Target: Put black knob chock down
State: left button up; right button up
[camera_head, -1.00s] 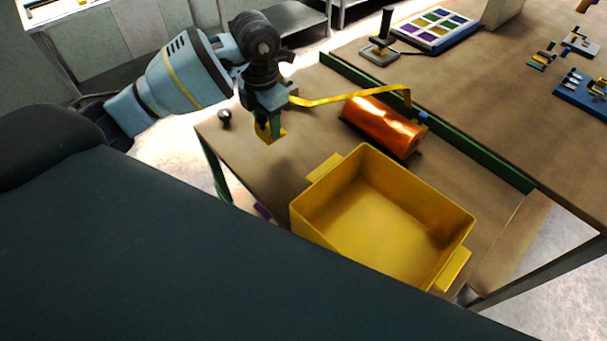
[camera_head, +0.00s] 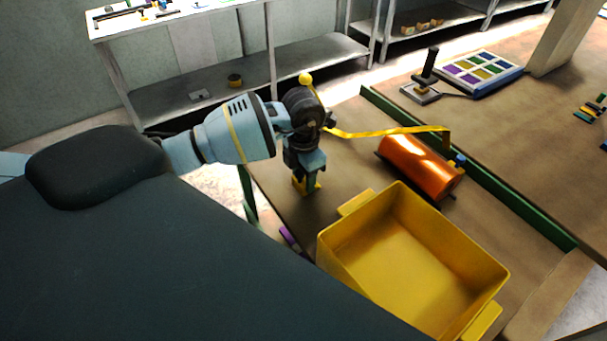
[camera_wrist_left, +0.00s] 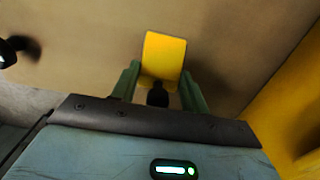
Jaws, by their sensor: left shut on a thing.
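The black knob chock (camera_wrist_left: 164,52) is a yellow block with a black knob (camera_wrist_left: 157,95). In the left wrist view it sits between the two green fingers of my left gripper (camera_wrist_left: 158,90), which is shut on it. In the head view my left gripper (camera_head: 306,184) points down over the near left part of the brown bench, left of the yellow bin. Only small yellow parts of the chock (camera_head: 314,186) show there. I cannot tell whether the chock touches the bench. My right gripper is in neither view.
The open, empty yellow bin (camera_head: 345,258) stands to the right of the gripper. An orange roll (camera_head: 418,166) and a thin yellow bar (camera_head: 385,132) are behind it. A green rail (camera_head: 478,178) crosses the bench. A separate black object (camera_wrist_left: 10,50) shows at the wrist view's left edge.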

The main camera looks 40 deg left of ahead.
pick_arm(q)
jog(key=shift+f, duration=0.15)
jog(key=o, duration=1)
notch_tip(320, 180, up, 12)
jog(key=shift+r, duration=0.25)
